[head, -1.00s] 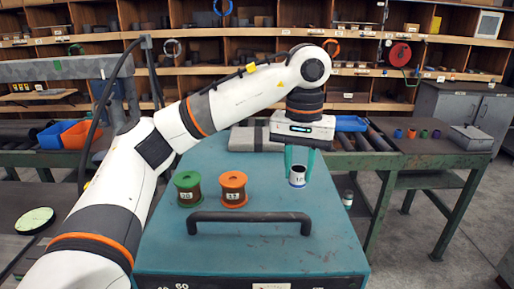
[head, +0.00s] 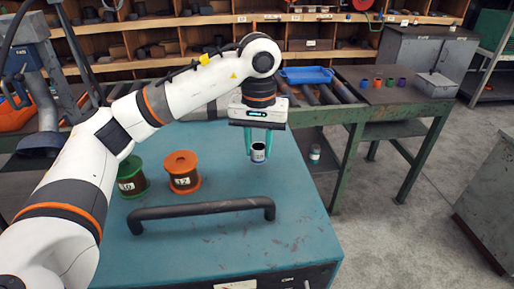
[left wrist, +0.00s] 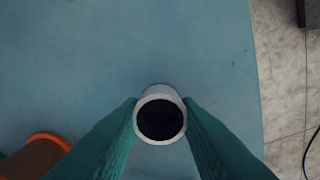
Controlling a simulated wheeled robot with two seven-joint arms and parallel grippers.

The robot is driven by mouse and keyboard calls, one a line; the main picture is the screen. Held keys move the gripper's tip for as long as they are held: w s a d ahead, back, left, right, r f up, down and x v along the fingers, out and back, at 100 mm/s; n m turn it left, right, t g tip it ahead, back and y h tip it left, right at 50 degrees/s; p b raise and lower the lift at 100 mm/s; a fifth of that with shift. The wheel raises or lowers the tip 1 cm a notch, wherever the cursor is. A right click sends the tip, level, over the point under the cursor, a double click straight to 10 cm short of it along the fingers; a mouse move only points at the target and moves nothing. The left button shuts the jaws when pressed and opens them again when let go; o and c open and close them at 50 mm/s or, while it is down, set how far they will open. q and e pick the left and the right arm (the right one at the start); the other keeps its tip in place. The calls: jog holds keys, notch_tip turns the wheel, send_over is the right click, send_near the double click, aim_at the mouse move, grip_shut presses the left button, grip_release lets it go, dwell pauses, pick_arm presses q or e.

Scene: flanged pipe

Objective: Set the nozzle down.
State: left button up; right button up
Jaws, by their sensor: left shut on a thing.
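The nozzle (head: 258,154) is a short, pale hollow cylinder with a dark mark on its side. My left gripper (head: 256,146) points down with its green fingers shut on it, one on each side. In the left wrist view the nozzle's round open end (left wrist: 160,92) faces the camera, with a dark bore, between the two green fingers (left wrist: 160,125). It is upright over the teal bench top (head: 225,240), near the right edge. I cannot tell whether its base touches the top. My right gripper is not in view.
A green spool (head: 131,177) and an orange spool (head: 182,173) stand left of the nozzle. A black bar handle (head: 200,209) lies in front. A small jar (head: 315,154) is beyond the bench's right edge. A roller table with a blue tray (head: 309,76) stands behind.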

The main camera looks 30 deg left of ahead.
aim_at(259, 147)
pick_arm(q)
jog(key=shift+s+f, duration=0.15)
jog(key=shift+f, duration=0.6)
jog(key=shift+f, duration=0.1)
jog(key=shift+f, duration=0.15)
jog(key=o, duration=1)
jog(key=shift+c, duration=0.2)
jog(key=shift+d, duration=0.1)
notch_tip(259, 147, up, 12)
jog(key=shift+r, duration=0.2)
